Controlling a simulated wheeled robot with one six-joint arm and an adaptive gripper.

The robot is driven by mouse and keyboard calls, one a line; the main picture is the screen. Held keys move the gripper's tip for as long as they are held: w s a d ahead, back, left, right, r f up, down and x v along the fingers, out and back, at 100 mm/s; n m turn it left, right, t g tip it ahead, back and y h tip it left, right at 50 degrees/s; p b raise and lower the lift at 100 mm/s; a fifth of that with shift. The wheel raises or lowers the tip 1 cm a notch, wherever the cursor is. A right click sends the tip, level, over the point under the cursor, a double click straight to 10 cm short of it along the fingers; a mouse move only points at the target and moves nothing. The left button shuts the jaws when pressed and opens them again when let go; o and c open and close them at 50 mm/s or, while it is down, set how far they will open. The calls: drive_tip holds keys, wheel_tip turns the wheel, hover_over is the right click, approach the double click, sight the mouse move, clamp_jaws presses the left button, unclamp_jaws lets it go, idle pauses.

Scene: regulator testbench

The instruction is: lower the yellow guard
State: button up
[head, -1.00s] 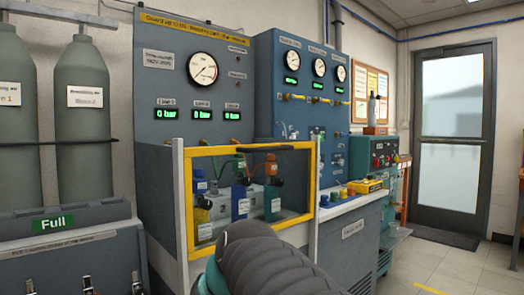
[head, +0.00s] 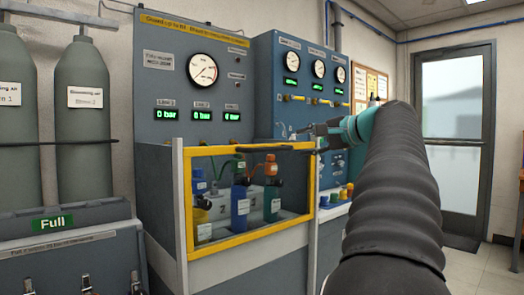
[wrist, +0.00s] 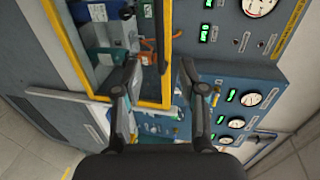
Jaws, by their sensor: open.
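The yellow guard (head: 214,150) is a yellow-framed clear window standing upright in front of several bottles. In the wrist view its frame (wrist: 70,46) appears turned on its side. My gripper (head: 279,141) is at the guard's top bar, near the right corner, reaching in from the right. In the wrist view my gripper (wrist: 161,66) is open, with one finger over the window and the other beyond the bar, so the bar shows between them. Nothing is held. I cannot tell whether either finger touches the bar.
Behind the guard stand blue bottles (head: 240,206) and an orange-topped one. A blue-grey panel with a gauge (head: 202,70) and green displays rises behind. A second gauge panel (head: 290,60) stands to the right. Gas cylinders (head: 83,120) are at left.

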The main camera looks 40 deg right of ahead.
sight(274, 148)
drive_tip(key=p+x, duration=0.1)
drive_tip(key=x, duration=1.2)
drive_tip(key=shift+w+a, duration=0.15)
drive_tip(key=shift+w, duration=0.15)
drive_tip(key=shift+c, duration=0.2)
clamp_jaws()
